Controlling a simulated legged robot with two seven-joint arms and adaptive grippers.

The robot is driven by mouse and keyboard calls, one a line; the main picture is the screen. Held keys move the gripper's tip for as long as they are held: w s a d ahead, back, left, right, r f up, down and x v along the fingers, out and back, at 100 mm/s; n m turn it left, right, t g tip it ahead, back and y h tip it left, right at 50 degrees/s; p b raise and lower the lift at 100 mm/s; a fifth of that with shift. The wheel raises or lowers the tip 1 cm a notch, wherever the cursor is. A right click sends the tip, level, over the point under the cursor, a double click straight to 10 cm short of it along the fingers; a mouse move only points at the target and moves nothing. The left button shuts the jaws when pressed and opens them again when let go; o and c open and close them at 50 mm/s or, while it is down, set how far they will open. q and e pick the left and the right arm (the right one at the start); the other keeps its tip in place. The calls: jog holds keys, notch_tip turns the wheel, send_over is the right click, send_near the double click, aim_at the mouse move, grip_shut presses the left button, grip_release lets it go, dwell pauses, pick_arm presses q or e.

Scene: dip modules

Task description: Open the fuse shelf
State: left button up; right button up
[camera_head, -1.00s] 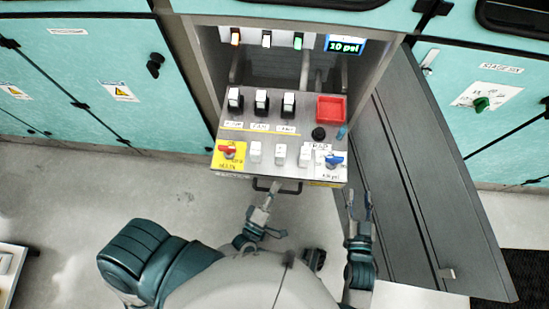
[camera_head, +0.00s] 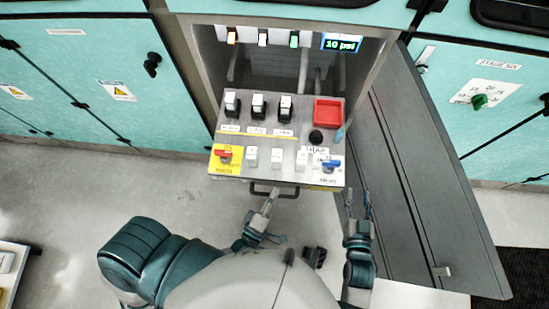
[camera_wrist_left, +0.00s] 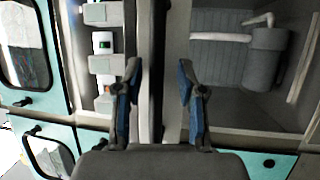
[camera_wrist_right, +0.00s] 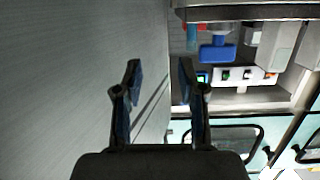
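The fuse shelf (camera_head: 300,140) stands pulled out of the open cabinet, its top panel in view in the head view. It carries black-and-white fuse blocks, white switches, a red knob, a blue knob and a red tray. Its dark handle (camera_head: 262,190) is on the front edge. My left gripper (camera_head: 272,196) is at the handle. In the left wrist view its fingers (camera_wrist_left: 157,90) are apart, with a dark bar running between them; I cannot tell if they touch it. My right gripper (camera_head: 359,196) is open and empty beside the cabinet door; its fingers also show apart in the right wrist view (camera_wrist_right: 160,85).
The grey cabinet door (camera_head: 425,190) stands swung open to the right, close to my right gripper. Above the shelf, a display (camera_head: 341,43) reads 10 psi beside several indicator blocks. Teal cabinets (camera_head: 85,80) flank the opening.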

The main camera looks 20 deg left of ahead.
pick_arm(q)
jog(key=s+f, duration=0.1)
jog(key=s, duration=0.6)
jog(key=shift+s+a+f, duration=0.15)
jog(key=shift+a+f, duration=0.05)
jog(key=shift+a, duration=0.15)
pick_arm(e)
jog(key=shift+a, duration=0.1)
pick_arm(q)
jog(key=shift+a, duration=0.15)
pick_arm(e)
jog(key=shift+a, duration=0.15)
